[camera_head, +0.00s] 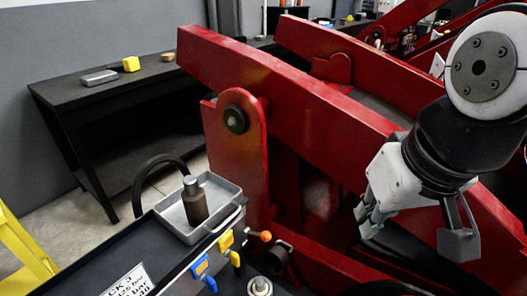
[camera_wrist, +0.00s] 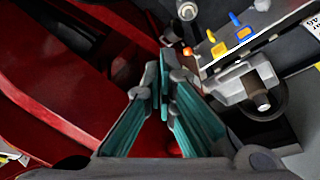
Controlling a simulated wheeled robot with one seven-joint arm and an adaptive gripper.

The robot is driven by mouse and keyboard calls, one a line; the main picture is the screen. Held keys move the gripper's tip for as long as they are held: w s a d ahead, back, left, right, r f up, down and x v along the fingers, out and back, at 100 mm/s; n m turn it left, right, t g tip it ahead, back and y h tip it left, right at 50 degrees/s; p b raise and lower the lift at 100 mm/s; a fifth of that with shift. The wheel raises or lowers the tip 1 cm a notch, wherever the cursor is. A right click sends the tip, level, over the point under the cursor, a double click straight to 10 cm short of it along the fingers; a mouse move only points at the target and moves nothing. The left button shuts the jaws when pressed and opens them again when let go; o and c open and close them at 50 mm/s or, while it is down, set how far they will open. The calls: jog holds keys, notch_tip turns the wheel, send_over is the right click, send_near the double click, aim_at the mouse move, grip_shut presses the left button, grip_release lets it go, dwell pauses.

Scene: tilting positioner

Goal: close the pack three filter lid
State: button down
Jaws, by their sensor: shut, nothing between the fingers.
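My gripper (camera_head: 368,218) hangs at the right in the head view, beside the red arms. In the wrist view its teal fingers meet at the tips (camera_wrist: 162,85), shut and empty. The pack, with a partly cut-off label ending in "CK 3" (camera_head: 128,283), is at the bottom left of the head view. An orange knob (camera_head: 266,236) sticks out at its right end, near a dark round part (camera_head: 277,257). I cannot tell which part is the filter lid.
Yellow (camera_head: 226,241) and blue (camera_head: 201,267) valve handles line the pack's edge. A metal tray (camera_head: 172,222) holds a brown bottle (camera_head: 194,203). A silver-topped fitting (camera_head: 260,287) is at the bottom. Large red beams (camera_head: 300,95) stand behind. A dark bench (camera_head: 130,85) is at the left.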

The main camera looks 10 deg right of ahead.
jog(key=w+d+f+m+g+y+b, duration=0.15)
jog(key=w+f+m+g+b, duration=0.4)
jog(key=w+f+b, duration=1.85)
jog(key=w+d+f+m+p, duration=0.1)
jog(key=w+f+m, duration=0.1)
jog(key=w+f, duration=0.55)
jog(key=w+d+f+m, duration=0.1)
jog(key=w+f, duration=0.4)
jog(key=f, duration=0.6)
jog(key=s+a+f+b, duration=0.3)
jog(key=f+b, duration=0.1)
jog(key=f, duration=0.3)
jog(key=shift+a, duration=0.25)
jog(key=shift+r+t+h, duration=0.1)
jog(key=shift+t+h, duration=0.15)
